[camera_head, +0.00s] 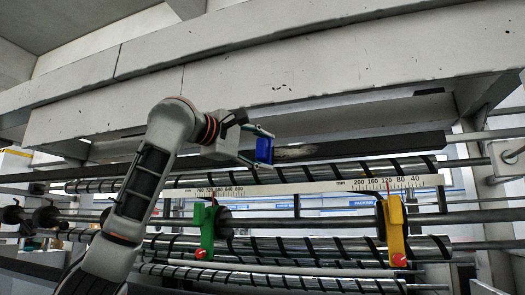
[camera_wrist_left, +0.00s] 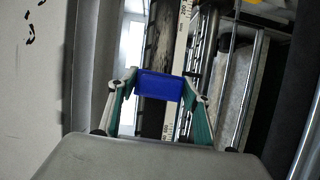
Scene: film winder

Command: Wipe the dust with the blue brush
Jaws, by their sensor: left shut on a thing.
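My left gripper (camera_head: 258,147) reaches up from the lower left in the head view and is shut on the blue brush (camera_head: 264,150). The brush shows as a blue block between the two fingers, and in the left wrist view it also sits between the fingertips (camera_wrist_left: 159,86). A pale, patchy smear that looks like dust (camera_head: 296,152) lies on the dark horizontal bar (camera_head: 365,147), just right of the brush. I cannot tell whether the brush touches the bar. The brush's bristles are not clearly visible. My right gripper is not in view.
A white ruler strip (camera_head: 300,188) runs below the bar. Under it are striped rollers (camera_head: 330,246), a green holder (camera_head: 207,230) and a yellow holder (camera_head: 396,230). A large grey beam (camera_head: 330,70) overhangs the bar from above. A metal bracket (camera_head: 507,158) stands at the right.

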